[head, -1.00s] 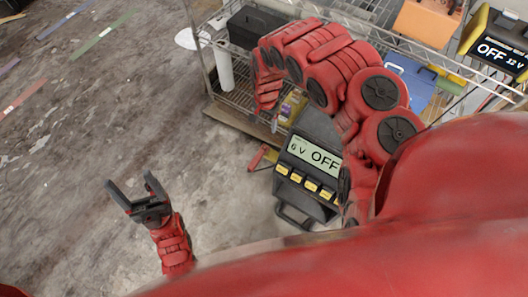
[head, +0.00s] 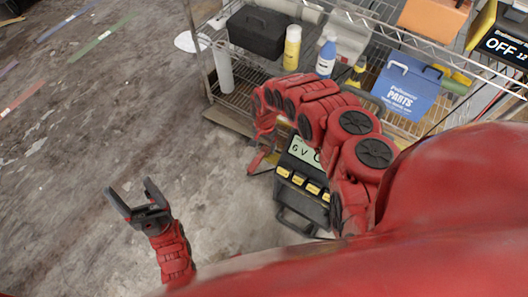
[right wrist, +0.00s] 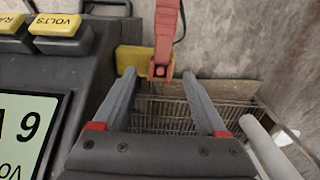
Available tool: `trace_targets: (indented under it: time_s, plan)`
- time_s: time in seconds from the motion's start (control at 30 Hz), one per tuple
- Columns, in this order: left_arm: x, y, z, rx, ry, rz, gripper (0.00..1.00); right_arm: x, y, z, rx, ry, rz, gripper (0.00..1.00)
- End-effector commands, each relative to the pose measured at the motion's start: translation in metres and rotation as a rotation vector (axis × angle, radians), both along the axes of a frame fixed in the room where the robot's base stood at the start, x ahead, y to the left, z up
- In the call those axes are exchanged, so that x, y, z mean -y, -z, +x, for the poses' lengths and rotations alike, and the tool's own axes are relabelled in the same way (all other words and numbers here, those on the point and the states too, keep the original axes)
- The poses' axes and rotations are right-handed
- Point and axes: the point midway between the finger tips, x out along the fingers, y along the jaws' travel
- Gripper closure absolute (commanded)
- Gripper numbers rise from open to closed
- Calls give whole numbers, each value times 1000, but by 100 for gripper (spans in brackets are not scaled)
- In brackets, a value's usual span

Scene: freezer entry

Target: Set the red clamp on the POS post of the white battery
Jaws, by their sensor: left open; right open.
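The red clamp (head: 257,160) hangs at the left side of the charger (head: 299,185) in the head view. In the right wrist view the red clamp (right wrist: 166,35) sits at a yellow holder (right wrist: 136,60) beside the charger (right wrist: 60,75). My right gripper (right wrist: 159,76) is open, with the clamp's lower end in line with the gap between its fingertips; contact cannot be told. In the head view my right arm hides part of the charger's display. My left gripper (head: 139,198) is open and empty over the floor. I see no white battery or POS post for certain.
A wire shelf (head: 226,100) holds a black toolbox (head: 258,31), yellow bottle (head: 292,47), blue bottle (head: 326,58) and blue parts box (head: 408,88). Another charger (head: 500,40) stands at top right. The floor at left is clear apart from coloured strips.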

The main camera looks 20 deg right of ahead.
Motion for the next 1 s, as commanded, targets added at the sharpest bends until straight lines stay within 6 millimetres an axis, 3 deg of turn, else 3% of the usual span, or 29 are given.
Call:
trace_targets:
  time_s: [0.23,0.6,1.0]
  plan:
    - [0,4,0,0,0,0,26,-4,29,-1,2,2,3,25]
    - [0,4,0,0,0,0,26,-3,34,-1,1,1,0,25]
    - [0,4,0,0,0,0,26,-3,34,-1,2,1,1,95]
